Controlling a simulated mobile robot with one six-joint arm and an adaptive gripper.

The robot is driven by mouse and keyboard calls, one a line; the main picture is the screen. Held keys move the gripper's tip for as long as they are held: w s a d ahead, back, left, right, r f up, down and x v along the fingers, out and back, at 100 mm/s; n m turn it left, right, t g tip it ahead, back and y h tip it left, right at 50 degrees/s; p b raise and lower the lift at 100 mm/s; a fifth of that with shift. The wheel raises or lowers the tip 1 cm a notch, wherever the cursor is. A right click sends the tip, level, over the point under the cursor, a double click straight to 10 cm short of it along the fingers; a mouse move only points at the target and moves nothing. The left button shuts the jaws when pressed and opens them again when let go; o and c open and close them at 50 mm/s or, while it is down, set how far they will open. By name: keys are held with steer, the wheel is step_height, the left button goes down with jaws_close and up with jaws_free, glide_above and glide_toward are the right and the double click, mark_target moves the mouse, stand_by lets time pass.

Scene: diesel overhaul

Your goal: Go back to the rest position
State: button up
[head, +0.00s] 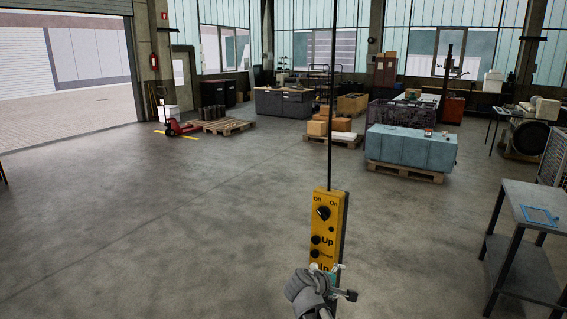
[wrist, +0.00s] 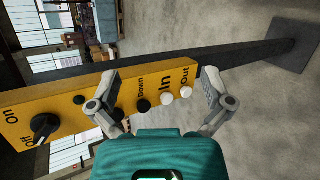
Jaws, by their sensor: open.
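A yellow control box (head: 330,215) hangs upright on a thin dark cable in the head view, with a knob and several buttons. In the wrist view the box (wrist: 62,112) lies across the picture, with labels On, Off, Down, In and Out. My gripper (wrist: 160,76) is open, its two grey fingers spread in front of the lower end of the box, near the Down, In and Out buttons. In the head view my gripper (head: 334,272) covers the bottom of the box. I cannot tell whether a finger touches it.
A grey metal table (head: 540,193) with a blue frame stands at the right. A blue-grey crate (head: 405,147) on a pallet stands behind. A red pallet jack (head: 178,128) stands beside a pallet at back left. The floor at left and centre is clear.

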steer(key=s+f+m+g+y+b, duration=0.6)
steer(key=s+f+m, duration=0.5)
steer(key=f, duration=0.5)
steer(key=shift+s+d+f+g+y+b, duration=0.3)
steer(key=shift+s+f+g+y, duration=0.1)
steer(key=shift+s+g+y, duration=0.95)
steer(key=shift+w+t, duration=0.15)
steer(key=shift+t, duration=0.1)
